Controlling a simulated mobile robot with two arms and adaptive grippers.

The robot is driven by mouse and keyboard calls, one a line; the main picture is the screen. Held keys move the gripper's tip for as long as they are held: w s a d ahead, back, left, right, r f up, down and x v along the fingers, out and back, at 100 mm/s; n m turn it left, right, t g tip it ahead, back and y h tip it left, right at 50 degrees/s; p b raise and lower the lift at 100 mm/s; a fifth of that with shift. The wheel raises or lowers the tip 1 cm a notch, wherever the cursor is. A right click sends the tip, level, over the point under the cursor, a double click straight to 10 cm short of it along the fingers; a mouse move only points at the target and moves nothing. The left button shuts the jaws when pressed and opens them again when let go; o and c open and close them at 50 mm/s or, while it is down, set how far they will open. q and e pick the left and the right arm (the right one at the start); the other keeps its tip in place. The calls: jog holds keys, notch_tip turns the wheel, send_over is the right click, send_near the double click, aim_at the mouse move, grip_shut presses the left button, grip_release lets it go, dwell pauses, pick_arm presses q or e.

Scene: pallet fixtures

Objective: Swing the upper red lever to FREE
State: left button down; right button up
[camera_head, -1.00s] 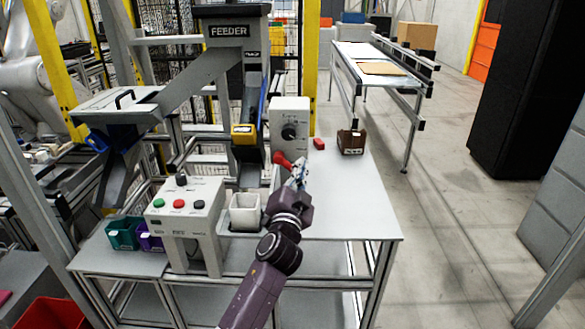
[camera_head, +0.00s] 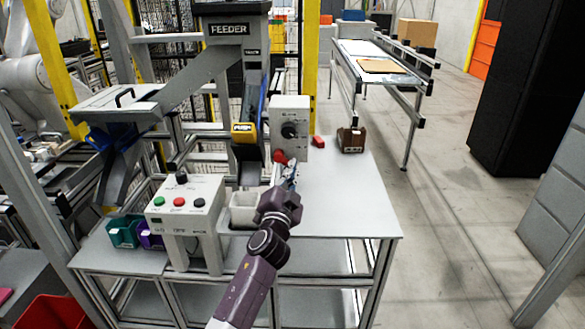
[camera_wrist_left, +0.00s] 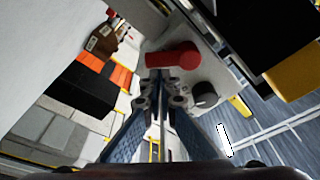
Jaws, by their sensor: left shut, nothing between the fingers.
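The red lever (camera_head: 279,156) is on the lower front of the grey box with the black dial, partly hidden behind my left gripper. In the left wrist view the red lever (camera_wrist_left: 176,57) lies across the picture, just beyond my fingertips. My left gripper (camera_head: 288,173) is shut and empty, with its tips at the lever. In the wrist view the closed fingers (camera_wrist_left: 160,78) point at the lever's left end; I cannot tell whether they touch it. The FREE marking is not legible. My right gripper is not in view.
The grey box (camera_head: 290,112) carries a black dial (camera_head: 289,130). The right tabletop (camera_head: 350,205) is clear.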

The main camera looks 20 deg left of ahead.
pick_arm(q)
jog(key=shift+a+f+m+p, duration=0.1)
jog(key=shift+f+m+p, duration=0.15)
jog(key=shift+m+p, duration=0.5)
jog(key=shift+s+a+f+m+g+h+p, duration=0.1)
jog(key=shift+a+f+m+g+h+p, duration=0.2)
jog(key=shift+m+p, duration=1)
jog(key=shift+s+a+f+m+g+h+p, duration=0.2)
jog(key=shift+a+m+p, duration=0.25)
jog(key=shift+m+p, duration=0.8)
jog(key=shift+s+a+f+m+g+h+p, duration=0.1)
jog(key=shift+a+f+m+g+h+p, duration=0.4)
jog(key=shift+m, duration=1.3)
jog(key=shift+d+r+y, duration=0.1)
jog(key=shift+y, duration=0.2)
